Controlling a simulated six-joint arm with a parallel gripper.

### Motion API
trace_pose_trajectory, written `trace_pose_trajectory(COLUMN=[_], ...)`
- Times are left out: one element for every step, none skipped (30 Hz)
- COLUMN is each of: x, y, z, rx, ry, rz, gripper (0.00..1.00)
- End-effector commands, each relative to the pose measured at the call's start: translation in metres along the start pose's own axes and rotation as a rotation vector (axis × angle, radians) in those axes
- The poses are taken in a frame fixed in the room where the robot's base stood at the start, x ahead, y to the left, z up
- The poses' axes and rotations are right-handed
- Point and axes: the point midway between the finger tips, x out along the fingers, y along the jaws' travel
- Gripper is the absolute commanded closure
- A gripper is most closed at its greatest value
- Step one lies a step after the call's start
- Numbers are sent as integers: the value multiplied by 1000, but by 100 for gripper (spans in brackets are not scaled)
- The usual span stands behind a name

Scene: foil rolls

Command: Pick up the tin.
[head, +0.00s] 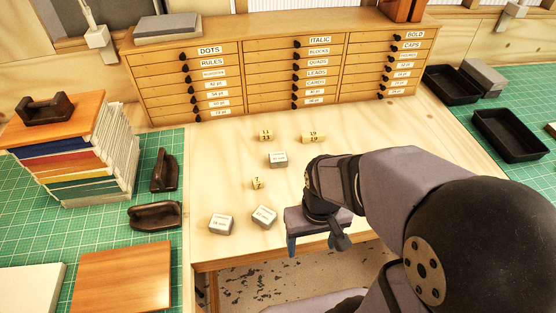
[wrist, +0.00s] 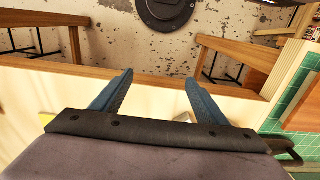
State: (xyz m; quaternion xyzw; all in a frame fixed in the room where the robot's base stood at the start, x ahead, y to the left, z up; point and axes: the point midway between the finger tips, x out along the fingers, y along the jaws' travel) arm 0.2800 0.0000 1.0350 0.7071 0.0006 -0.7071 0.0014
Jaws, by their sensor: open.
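Three small silvery box-shaped tins with pale labels lie on the wooden table in the head view: one near the middle (head: 278,160), one nearer the front (head: 264,217) and one at front left (head: 221,224). The labels are too small to read, so I cannot tell which tin is meant. My gripper (head: 316,242) is open and empty at the table's front edge, right of the tins. In the wrist view my gripper (wrist: 158,80) points over the table edge towards the floor. A small pale thing shows by the right finger there, mostly hidden.
Yellow numbered rolls stand at the back (head: 266,135), back right (head: 313,138) and left of middle (head: 257,183). A labelled drawer cabinet (head: 290,75) closes off the back. Dark holders (head: 155,214) and a book stack (head: 85,150) are left; black trays (head: 510,135) are right.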

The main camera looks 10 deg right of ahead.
Motion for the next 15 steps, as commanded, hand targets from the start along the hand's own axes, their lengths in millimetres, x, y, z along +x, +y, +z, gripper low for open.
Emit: trace_pose_trajectory(x=[0,0,0,0,0,0,0,-1,-2,-4,-6,-10,-13,-17,-23], y=[0,0,0,0,0,0,0,0,0,0,0,0,0,0,0], z=[0,0,0,0,0,0,0,0,0,-1,-1,-1,-1,-2,-1], rx=[0,0,0,0,0,0,0,0,0,0,0,0,0,0,0], ry=[0,0,0,0,0,0,0,1,1,2,2,4,4,6,6], rz=[0,0,0,0,0,0,0,0,0,0,0,0,0,0,0], gripper=[33,33,33,33,33,33,33,33,33,33,33,33,33,33,33])
